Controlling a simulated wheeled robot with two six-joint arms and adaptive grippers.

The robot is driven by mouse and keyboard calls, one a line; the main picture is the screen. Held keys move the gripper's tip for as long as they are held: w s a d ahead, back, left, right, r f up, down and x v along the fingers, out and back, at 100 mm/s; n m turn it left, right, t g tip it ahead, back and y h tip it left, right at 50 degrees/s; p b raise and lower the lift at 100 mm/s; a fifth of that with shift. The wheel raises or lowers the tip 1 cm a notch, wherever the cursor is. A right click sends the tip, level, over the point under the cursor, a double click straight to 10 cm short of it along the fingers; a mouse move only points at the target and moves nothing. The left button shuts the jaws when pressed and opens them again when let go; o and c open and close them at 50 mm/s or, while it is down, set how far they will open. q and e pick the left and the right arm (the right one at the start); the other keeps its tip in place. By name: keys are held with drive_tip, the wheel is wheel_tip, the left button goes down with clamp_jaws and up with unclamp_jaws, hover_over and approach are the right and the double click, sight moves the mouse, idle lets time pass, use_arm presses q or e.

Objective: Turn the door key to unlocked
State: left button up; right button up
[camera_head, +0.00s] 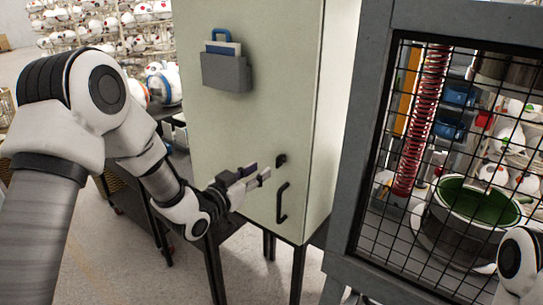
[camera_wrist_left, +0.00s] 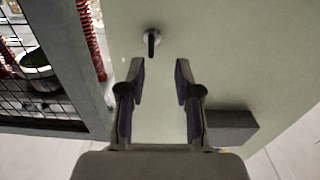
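The door key (camera_head: 281,160) is a small dark piece on the pale green cabinet door (camera_head: 225,125), just above a dark door handle (camera_head: 283,203). In the left wrist view, the key (camera_wrist_left: 151,42) is a dark upright bar in a round grey lock, near the top centre. My left gripper (camera_head: 258,172) is in front of the door, just left of the key. In the left wrist view, its two fingers (camera_wrist_left: 159,68) are spread with nothing between them, and the key lies beyond their tips. My right gripper is not in view.
A grey document holder (camera_head: 226,73) is fixed high on the door. To the right, a grey-framed mesh cage (camera_head: 375,150) encloses a red spring (camera_head: 420,120) and a green-lined bowl (camera_head: 475,205). Shelves of white round-bodied items stand behind. Space before the door is open.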

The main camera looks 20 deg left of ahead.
sight(277, 162)
use_arm(q)
drive_tip(key=w+d, duration=0.1)
drive_tip(key=w, duration=0.1)
drive_tip(key=w+d+p, duration=0.2)
drive_tip(key=w+d, duration=0.1)
drive_tip(key=shift+w+r, duration=0.3)
drive_tip(key=shift+w+a+f, duration=0.15)
drive_tip(key=shift+w+a, duration=0.05)
drive_tip(key=shift+a+f, duration=0.1)
drive_tip(key=shift+a, duration=0.3)
drive_tip(key=shift+s, duration=0.1)
drive_tip(key=c, duration=0.3)
drive_tip(key=shift+d, duration=0.35)
clamp_jaws()
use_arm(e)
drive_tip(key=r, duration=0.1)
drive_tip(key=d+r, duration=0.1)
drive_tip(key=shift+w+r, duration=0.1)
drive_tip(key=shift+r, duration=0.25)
use_arm(q)
drive_tip(key=shift+a, duration=0.1)
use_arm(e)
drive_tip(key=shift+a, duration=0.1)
